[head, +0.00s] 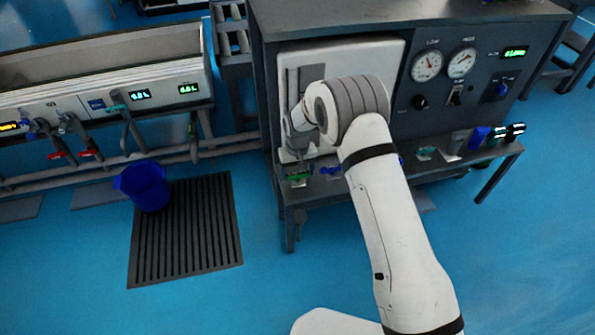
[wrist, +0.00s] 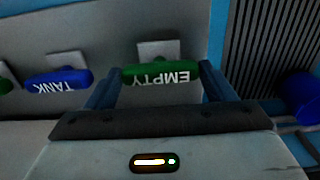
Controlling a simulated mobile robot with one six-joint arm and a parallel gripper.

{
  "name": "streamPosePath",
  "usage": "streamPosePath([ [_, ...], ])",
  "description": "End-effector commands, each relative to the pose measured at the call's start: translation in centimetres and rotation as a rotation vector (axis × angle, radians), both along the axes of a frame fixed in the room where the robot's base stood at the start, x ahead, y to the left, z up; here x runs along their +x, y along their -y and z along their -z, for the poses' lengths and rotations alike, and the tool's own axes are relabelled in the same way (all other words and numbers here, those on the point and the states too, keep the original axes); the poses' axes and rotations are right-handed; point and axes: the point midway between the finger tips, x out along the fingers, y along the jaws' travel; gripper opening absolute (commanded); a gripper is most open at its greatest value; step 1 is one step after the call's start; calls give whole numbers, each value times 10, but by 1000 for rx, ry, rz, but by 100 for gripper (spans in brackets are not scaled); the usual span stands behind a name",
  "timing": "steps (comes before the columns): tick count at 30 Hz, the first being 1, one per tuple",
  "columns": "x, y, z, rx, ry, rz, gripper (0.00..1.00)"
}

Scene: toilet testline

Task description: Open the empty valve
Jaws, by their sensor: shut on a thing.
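The empty valve's green handle (wrist: 160,73) lies crosswise between my gripper's (wrist: 158,82) two fingers in the wrist view, and its white EMPTY lettering appears upside down. The fingers are at the two ends of the handle, and my gripper is shut on it. In the head view the green handle (head: 299,176) shows at the front left of the dark bench, just below my gripper (head: 298,158), which is partly hidden by my arm.
A blue TANK handle (wrist: 58,79) is beside the green one in the wrist view. A blue bucket (head: 145,186) stands by the floor grate (head: 185,235). The dark gauge panel (head: 470,75) is right of my arm. Blue floor is open in front.

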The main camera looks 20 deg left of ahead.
Motion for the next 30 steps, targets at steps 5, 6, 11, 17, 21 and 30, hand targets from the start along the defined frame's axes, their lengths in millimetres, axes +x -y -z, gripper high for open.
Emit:
streamPosePath([
  [5,0,0,0,0,0,-5,54],
  [6,0,0,0,0,0,-10,54],
  [11,0,0,-1,0,0,-58,54],
  [17,0,0,-1,0,0,-183,54],
  [21,0,0,-1,1,1,-300,54],
  [30,0,0,-1,1,1,-547,54],
])
